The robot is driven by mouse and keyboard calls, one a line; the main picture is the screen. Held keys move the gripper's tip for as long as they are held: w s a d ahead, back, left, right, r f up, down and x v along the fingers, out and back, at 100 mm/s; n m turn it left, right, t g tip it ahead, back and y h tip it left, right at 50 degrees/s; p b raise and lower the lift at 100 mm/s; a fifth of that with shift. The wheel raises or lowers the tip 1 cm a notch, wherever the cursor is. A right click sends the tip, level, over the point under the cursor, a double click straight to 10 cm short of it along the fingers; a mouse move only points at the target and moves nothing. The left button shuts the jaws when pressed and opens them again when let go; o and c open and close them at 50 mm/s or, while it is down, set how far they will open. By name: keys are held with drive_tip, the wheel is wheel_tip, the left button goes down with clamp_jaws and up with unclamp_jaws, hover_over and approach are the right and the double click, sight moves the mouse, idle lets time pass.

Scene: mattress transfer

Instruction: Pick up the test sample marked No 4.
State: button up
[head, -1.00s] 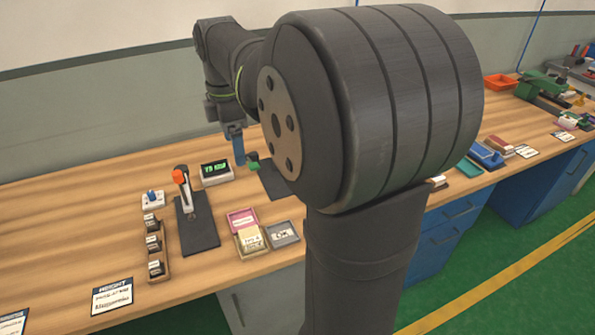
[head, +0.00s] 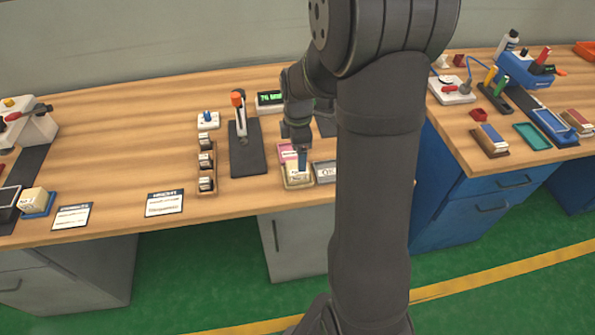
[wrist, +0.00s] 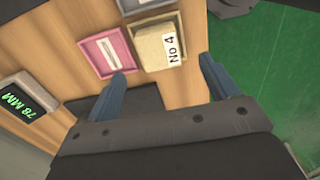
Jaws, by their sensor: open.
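The test sample (wrist: 151,43) is a cream block with a white label reading No 4. In the wrist view it sits in a shallow tan tray (wrist: 172,13). My gripper (wrist: 162,67) is open, with one blue finger to each side of the sample's lower end in the picture, and nothing held. In the head view, my gripper (head: 302,166) is over the trays and partly hides the sample (head: 292,172). I cannot tell the height left between fingertips and sample.
A display (head: 271,98), an orange-topped stand (head: 240,120) and a rack of small blocks (head: 206,165) stand to the left. The table's front edge is close.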

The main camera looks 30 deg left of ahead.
sight(297, 172)
drive_tip(key=shift+a+f, duration=0.15)
drive_tip(key=shift+f, duration=3.85)
drive_tip(key=c, duration=1.1)
